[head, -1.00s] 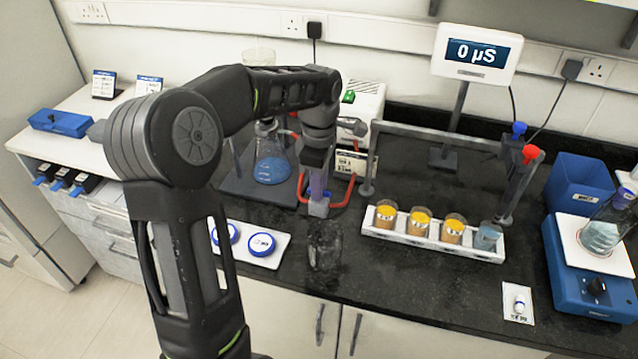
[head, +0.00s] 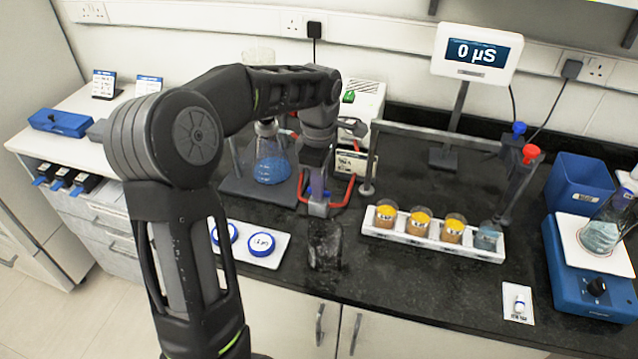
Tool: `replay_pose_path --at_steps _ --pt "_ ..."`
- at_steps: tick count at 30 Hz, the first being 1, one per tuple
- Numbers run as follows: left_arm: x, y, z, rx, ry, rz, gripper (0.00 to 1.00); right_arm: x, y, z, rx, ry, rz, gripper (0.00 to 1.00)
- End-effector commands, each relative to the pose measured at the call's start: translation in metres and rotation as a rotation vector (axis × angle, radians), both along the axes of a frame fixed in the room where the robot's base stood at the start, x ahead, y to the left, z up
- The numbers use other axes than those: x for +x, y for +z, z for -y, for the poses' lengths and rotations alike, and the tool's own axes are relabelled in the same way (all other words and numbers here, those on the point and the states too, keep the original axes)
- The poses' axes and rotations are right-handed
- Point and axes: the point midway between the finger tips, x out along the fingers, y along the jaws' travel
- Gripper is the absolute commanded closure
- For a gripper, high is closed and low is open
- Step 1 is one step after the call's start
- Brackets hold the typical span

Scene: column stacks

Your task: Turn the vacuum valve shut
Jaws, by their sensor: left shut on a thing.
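My left gripper (head: 318,194) points down at the front of the red hose loop and is shut on the valve. The valve is mostly hidden by the fingers; a small grey-blue block, seemingly its body (head: 318,209), shows just below them. The red hose (head: 347,192) bends around on the right towards the white pump box (head: 361,108). A flask with blue liquid (head: 272,169) stands left of the gripper on a dark base. The handle's exact angle cannot be told. My right gripper is not in view.
A clear glass vessel (head: 325,246) stands just in front of the gripper. A white tray (head: 276,243) with blue lids lies front left.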

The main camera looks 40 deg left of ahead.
Motion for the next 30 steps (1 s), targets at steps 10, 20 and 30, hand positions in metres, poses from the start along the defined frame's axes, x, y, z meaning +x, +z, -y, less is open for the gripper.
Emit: replay_pose_path --at_steps 10,20,30 --pt "0.0004 0.0002 0.0 0.0 -0.199 0.001 1.0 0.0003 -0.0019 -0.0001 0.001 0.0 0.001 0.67" --pt "0.0007 0.0007 0.0002 0.001 -0.501 0.002 1.0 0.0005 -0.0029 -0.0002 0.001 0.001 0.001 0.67" --pt "0.0007 0.0009 0.0002 0.0 -0.825 0.002 1.0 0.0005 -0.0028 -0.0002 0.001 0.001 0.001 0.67"
